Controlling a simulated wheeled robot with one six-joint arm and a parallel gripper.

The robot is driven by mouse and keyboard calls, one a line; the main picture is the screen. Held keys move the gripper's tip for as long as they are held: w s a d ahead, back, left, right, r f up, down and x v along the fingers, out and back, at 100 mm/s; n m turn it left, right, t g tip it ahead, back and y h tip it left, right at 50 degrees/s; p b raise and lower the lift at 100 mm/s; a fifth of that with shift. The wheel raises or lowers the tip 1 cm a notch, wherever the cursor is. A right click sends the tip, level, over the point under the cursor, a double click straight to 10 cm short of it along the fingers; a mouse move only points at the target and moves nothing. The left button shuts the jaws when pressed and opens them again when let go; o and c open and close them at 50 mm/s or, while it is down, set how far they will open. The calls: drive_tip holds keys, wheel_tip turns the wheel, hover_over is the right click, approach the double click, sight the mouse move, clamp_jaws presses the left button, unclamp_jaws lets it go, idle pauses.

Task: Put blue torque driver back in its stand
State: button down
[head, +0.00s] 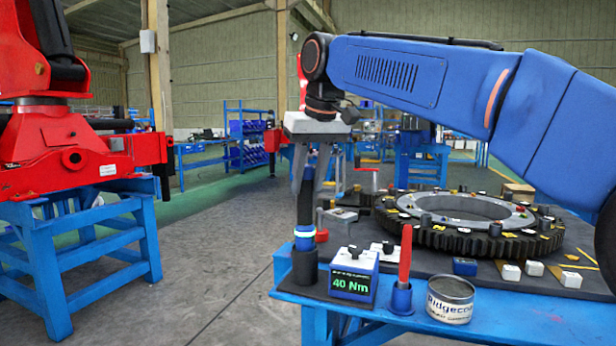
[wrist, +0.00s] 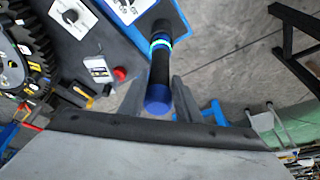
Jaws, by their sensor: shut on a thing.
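The blue torque driver (head: 307,210) stands about upright, with a black grip, a lit green-white ring and a blue band near its lower end. My gripper (head: 311,175) is shut on its upper part from above. In the wrist view the driver's blue end cap (wrist: 158,99) sits between the fingers (wrist: 158,92). The black cup-shaped stand (head: 305,266) is directly under the driver at the bench's left corner. The driver's lower end meets the cup's mouth; I cannot tell how deep it sits.
A blue box reading 40 Nm (head: 353,278) stands close right of the stand. Further right are a red-handled tool (head: 405,257) in a blue holder and a tin can (head: 450,300). A large gear ring (head: 465,222) lies behind. Left of the bench is open floor.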

drive_tip(key=shift+f, duration=0.5)
drive_tip(key=c, duration=1.2)
unclamp_jaws()
drive_tip(key=shift+f, duration=0.1)
drive_tip(key=shift+v, duration=2.55)
